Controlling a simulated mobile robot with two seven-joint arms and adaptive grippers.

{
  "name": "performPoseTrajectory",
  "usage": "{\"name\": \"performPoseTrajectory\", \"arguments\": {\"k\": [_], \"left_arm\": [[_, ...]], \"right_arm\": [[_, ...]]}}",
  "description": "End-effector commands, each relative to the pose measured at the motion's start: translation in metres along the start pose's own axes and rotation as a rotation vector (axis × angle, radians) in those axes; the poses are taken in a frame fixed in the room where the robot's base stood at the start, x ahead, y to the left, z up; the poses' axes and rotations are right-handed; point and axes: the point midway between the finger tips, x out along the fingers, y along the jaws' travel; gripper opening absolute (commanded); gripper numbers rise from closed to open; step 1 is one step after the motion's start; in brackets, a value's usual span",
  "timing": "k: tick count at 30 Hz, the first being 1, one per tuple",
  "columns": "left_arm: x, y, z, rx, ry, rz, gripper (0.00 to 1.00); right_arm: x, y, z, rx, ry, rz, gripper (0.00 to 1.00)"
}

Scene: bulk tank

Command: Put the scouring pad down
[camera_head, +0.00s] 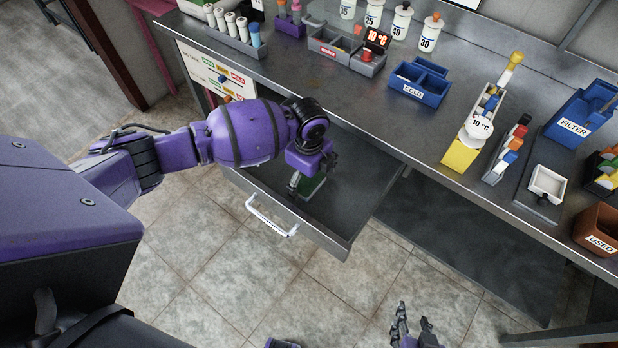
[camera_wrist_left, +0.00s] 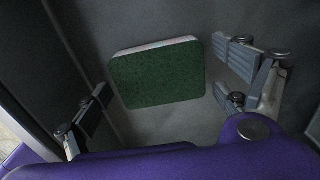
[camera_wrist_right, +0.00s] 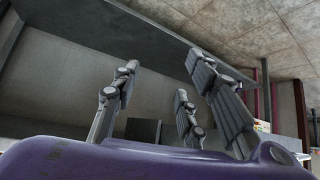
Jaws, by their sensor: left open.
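The green scouring pad (camera_wrist_left: 158,75) lies flat on the grey floor of the open drawer in the left wrist view. A green part of it (camera_head: 312,186) shows below my left gripper in the head view. My left gripper (camera_head: 304,186) reaches down into the drawer. Its fingers (camera_wrist_left: 165,95) are spread wide, one side to the left of the pad and one to the right, with gaps to it. My right gripper (camera_head: 415,332) is at the bottom of the head view, away from the bench. Its fingers (camera_wrist_right: 160,105) are spread and empty.
The drawer (camera_head: 335,238) stands pulled out from under the steel bench (camera_head: 400,120), with a white handle (camera_head: 270,218) on its front. On the bench are a blue COLD bin (camera_head: 418,82), a FILTER bin (camera_head: 578,118) and a brown USED box (camera_head: 600,232). The tiled floor before it is clear.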

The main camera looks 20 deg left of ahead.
Motion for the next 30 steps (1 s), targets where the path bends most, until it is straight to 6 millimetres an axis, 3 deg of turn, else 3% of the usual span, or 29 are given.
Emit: {"name": "performPoseTrajectory", "arguments": {"k": [8,21,30], "left_arm": [[-0.008,-0.001,0.001,0.000,-0.001,-0.003,0.92],[-0.096,-0.002,0.001,0.001,-0.001,-0.006,0.92],[-0.123,0.000,0.000,0.000,0.000,-0.001,0.92]], "right_arm": [[-0.001,0.000,-0.003,0.000,0.005,0.000,0.40],[-0.005,-0.002,-0.007,0.004,0.007,-0.003,0.40],[-0.006,-0.002,-0.006,0.002,0.003,-0.004,0.40]]}}
